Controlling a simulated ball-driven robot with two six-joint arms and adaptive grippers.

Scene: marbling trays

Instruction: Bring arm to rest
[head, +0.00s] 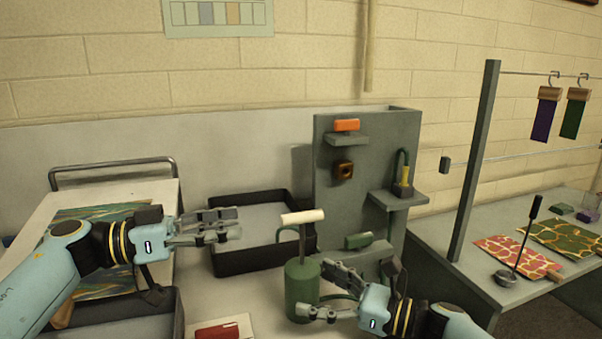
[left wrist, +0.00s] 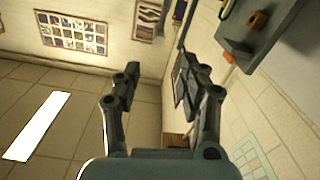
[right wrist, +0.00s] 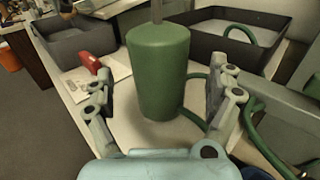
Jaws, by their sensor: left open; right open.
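My left gripper (head: 212,227) is open and empty, raised in front of the black tray in the head view. My right gripper (head: 328,292) is open beside the green pump canister (head: 301,284), which has a white handle on top. In the right wrist view the canister (right wrist: 158,75) stands upright between the spread fingers (right wrist: 160,95), with gaps on both sides.
A black tray (head: 240,262) stands behind the canister. A grey panel (head: 327,210) with small shelves rises at the back. A red object (head: 217,331) lies at the front. A grey post (head: 474,160) and table with patterned sheets (head: 508,254) are at right.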

